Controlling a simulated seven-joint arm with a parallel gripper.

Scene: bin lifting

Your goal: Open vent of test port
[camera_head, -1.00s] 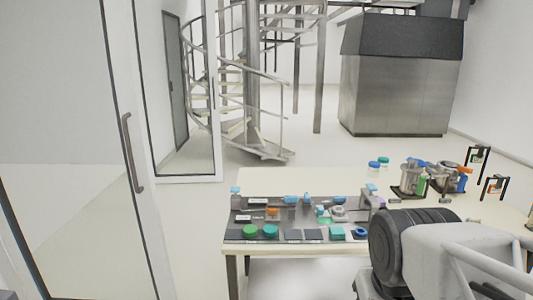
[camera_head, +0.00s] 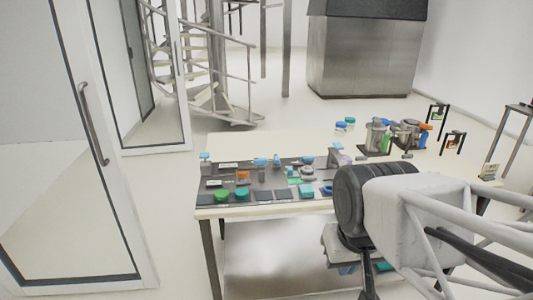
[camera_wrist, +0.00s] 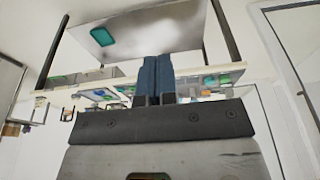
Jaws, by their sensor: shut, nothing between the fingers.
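I cannot tell which item is the test port or its vent; the parts are small in the head view. A dark board (camera_head: 262,196) on the table carries several small fittings, including a silver round fitting (camera_head: 307,160) and blue-topped pieces. Steel canister fittings (camera_head: 377,136) stand farther back on the right. My gripper shows in the wrist view (camera_wrist: 154,76), its two dark blue fingers shut together and empty. It is low in front of the table, apart from the fittings. In the head view my arm hides part of the table's right side.
The table (camera_head: 230,147) has a bare back left area and a lower shelf (camera_head: 270,265). Green (camera_head: 222,195) and teal (camera_head: 241,194) round pieces lie on the board's front. Black stands (camera_head: 437,117) rise at the right. A glass door (camera_head: 95,125) is left.

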